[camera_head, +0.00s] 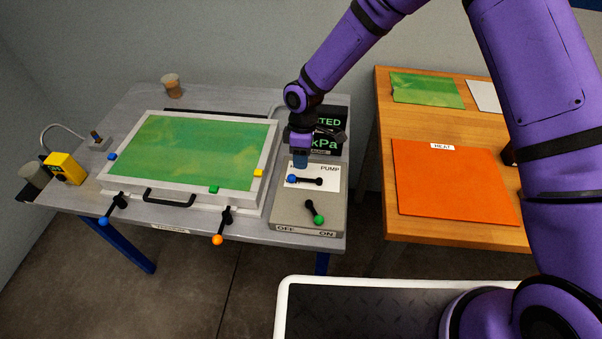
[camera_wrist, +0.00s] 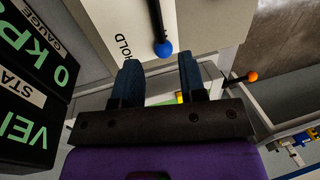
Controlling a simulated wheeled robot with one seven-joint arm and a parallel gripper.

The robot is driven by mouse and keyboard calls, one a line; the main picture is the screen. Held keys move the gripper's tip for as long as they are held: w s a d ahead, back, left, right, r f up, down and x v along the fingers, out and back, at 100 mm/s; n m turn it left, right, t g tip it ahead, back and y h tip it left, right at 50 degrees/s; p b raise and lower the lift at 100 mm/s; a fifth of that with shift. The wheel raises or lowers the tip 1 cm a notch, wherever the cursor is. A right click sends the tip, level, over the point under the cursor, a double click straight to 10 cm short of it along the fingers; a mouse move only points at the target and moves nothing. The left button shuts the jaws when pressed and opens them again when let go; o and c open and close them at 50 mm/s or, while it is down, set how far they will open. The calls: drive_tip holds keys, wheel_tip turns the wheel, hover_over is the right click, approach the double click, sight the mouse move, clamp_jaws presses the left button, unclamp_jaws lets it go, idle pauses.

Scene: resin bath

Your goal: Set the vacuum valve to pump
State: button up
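The vacuum valve is a black lever with a blue ball end (camera_head: 292,179) on a white plate (camera_head: 328,188) of the grey control box. The lever lies flat, its ball pointing left, away from the pivot. PUMP is printed at the plate's upper right. In the wrist view the blue ball (camera_wrist: 163,49) is beside the word HOLD. My gripper (camera_head: 300,164) hangs just behind the ball in the head view. In the wrist view its two dark blue fingers (camera_wrist: 160,82) are apart with nothing held between them. The ball appears beyond the fingertips, not between them.
A green-ball lever (camera_head: 319,219) sits lower on the box, by OFF and ON. Black displays (camera_head: 330,143) behind read VENTED and kPa. A framed green panel (camera_head: 200,150) with orange (camera_head: 217,240) and blue-ended handles is left. An orange HEAT mat (camera_head: 455,185) lies on the wooden table.

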sight(301, 178)
drive_tip(key=shift+s+f, duration=0.2)
drive_tip(key=shift+f, duration=0.8)
drive_tip(key=shift+s+f, duration=0.2)
drive_tip(key=shift+f, duration=0.8)
drive_tip(key=shift+s+f, duration=0.2)
drive_tip(key=shift+f, duration=0.8)
clamp_jaws()
